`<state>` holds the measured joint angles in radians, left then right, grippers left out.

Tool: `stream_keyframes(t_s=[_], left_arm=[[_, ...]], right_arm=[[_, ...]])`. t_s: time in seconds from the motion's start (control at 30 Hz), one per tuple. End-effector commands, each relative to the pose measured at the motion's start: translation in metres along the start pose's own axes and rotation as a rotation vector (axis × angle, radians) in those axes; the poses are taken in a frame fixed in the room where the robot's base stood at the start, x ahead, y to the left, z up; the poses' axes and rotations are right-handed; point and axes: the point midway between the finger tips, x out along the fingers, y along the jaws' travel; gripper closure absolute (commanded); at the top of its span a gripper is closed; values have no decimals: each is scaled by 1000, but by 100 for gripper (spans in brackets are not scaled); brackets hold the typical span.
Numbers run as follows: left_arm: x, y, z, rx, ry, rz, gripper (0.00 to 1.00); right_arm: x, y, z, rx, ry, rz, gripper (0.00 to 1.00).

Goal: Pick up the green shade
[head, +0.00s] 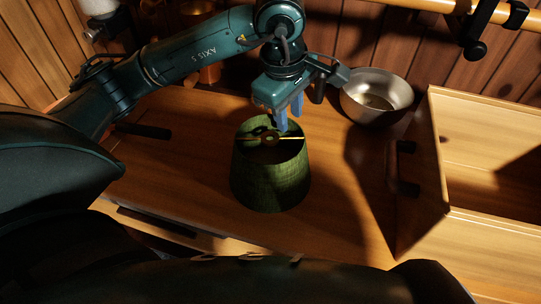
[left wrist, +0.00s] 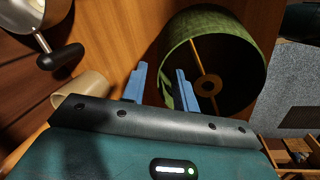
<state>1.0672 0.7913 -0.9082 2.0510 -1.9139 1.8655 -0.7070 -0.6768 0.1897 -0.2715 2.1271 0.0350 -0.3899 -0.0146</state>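The green shade (head: 270,185) stands upright on the wooden counter, its open top facing up with a brass-coloured crossbar and ring inside. My left gripper (head: 286,118) is above the shade's far rim, with its blue fingers pointing down. In the left wrist view, the fingers (left wrist: 161,85) are apart; one overlaps the opening of the shade (left wrist: 243,45) and the other is outside it. The near rim appears to lie between them, but I cannot tell whether either finger touches it. My right gripper is not in view.
A metal bowl (head: 376,88) stands behind and right of the shade. A wooden box-like unit (head: 425,200) with dark handles stands at the right. Dark hooks (head: 476,48) hang from a rail at the upper right. The counter left of the shade is mostly clear.

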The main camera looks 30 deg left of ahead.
Motion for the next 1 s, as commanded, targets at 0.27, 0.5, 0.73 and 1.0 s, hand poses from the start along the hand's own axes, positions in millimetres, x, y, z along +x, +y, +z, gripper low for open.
stream_keyframes(t_s=[0.27, 0.5, 0.73, 1.0], left_arm=[[23, -3, 2, 1, -2, -4, 71], [57, -5, 3, -1, -2, -3, 71], [63, -5, 4, 1, -3, 1, 71], [62, -4, 4, 1, -3, 1, 86]], right_arm=[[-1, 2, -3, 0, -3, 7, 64], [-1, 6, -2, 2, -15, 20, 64], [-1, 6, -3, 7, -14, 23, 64], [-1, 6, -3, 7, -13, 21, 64]])
